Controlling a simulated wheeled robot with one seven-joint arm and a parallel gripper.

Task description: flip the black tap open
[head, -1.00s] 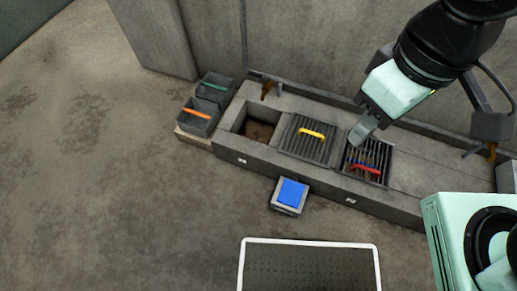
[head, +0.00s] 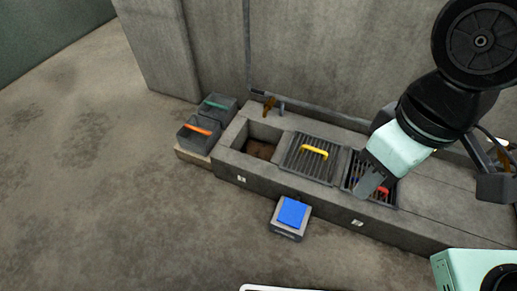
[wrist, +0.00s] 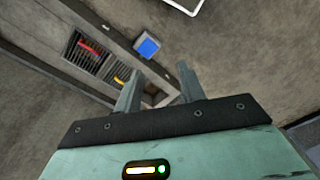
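My gripper (head: 367,184) hangs in front of the right grate in the head view and hides part of it. In the wrist view its two fingers (wrist: 158,88) stand apart with nothing held between them. A brown tap-like fitting (head: 268,104) stands at the back of the trough's left end, beside a small grey spout (head: 282,108). Another brownish fitting (head: 502,154) shows at the right edge, partly hidden by my arm. I cannot make out a clearly black tap in either view, nor whether either fitting is open or shut.
A concrete trough (head: 235,160) runs along the wall. It has an open basin (head: 261,149), a grate with a yellow handle (head: 314,152) and one with a red handle (head: 383,191). Dark bins (head: 199,137) stand left. A blue-topped block (head: 292,212) sits on the open floor.

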